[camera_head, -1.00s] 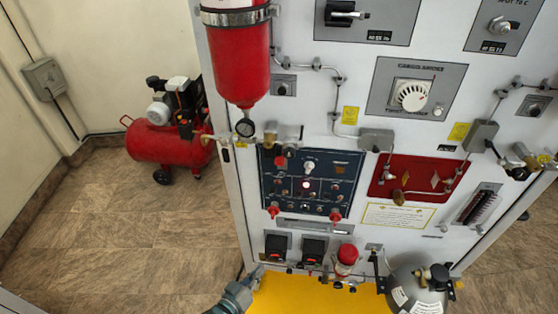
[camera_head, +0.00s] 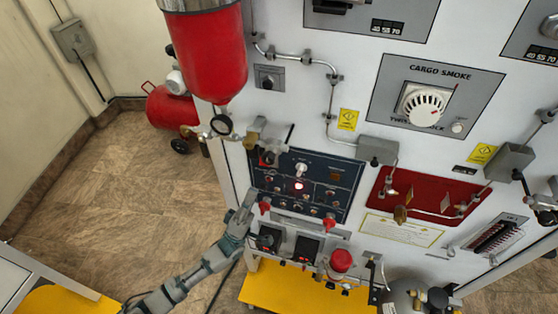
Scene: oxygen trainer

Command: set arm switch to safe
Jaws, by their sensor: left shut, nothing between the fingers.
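The dark blue switch panel (camera_head: 340,178) is in the middle of the white trainer wall. I cannot read which one is the arm switch. My left gripper (camera_head: 248,197) is shut and empty. It is at the panel's lower left edge, close to the left red cover; I cannot tell whether they touch. My right gripper is not in view.
A red bottle (camera_head: 205,55) hangs above the panel, with a gauge and brass valve (camera_head: 255,133) below it. A red panel (camera_head: 425,195) is to the right. Two black boxes (camera_head: 307,248) and a red-capped bottle (camera_head: 340,262) sit below. A yellow base (camera_head: 265,287) juts out at the bottom.

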